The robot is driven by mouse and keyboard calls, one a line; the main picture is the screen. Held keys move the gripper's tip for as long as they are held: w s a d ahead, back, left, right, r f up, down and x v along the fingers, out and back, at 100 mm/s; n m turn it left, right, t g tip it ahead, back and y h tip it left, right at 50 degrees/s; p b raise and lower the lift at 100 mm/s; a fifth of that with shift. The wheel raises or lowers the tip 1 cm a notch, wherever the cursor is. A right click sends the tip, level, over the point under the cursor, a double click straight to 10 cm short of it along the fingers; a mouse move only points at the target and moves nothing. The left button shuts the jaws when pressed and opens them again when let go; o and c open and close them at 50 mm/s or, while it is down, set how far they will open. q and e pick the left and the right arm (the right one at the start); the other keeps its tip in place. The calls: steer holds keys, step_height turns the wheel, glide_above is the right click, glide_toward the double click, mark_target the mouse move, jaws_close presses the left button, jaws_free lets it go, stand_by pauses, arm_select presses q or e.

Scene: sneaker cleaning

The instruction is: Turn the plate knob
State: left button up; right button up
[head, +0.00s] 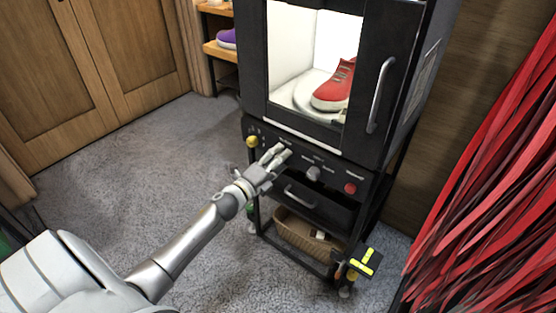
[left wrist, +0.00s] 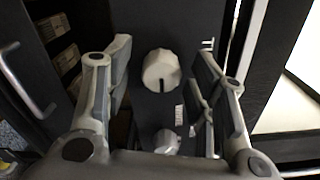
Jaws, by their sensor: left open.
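The black cleaning cabinet (head: 262,95) has a control panel below its window. One light grey knob (head: 314,172) shows on the panel to the right of my left gripper (head: 281,155) in the head view. The left gripper is open in front of the panel. In the left wrist view a pale round knob (left wrist: 162,70) with a dark slot lies between the spread fingers of the left gripper (left wrist: 165,80), with no clear contact. A second knob (left wrist: 167,141) is lower in that view. The labels are too small to read. My right gripper is out of view.
A red shoe (head: 335,90) sits on a round white plate (head: 303,94) behind the window. The panel also has a red button (head: 350,188). A drawer handle (head: 300,197) and wicker basket (head: 292,231) are below. Red strips hang at the right. Carpet at left is clear.

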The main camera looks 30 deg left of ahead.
arm_select(q)
steer(key=s, duration=1.2)
steer(key=shift+a, duration=0.45)
steer(key=shift+f, duration=0.1)
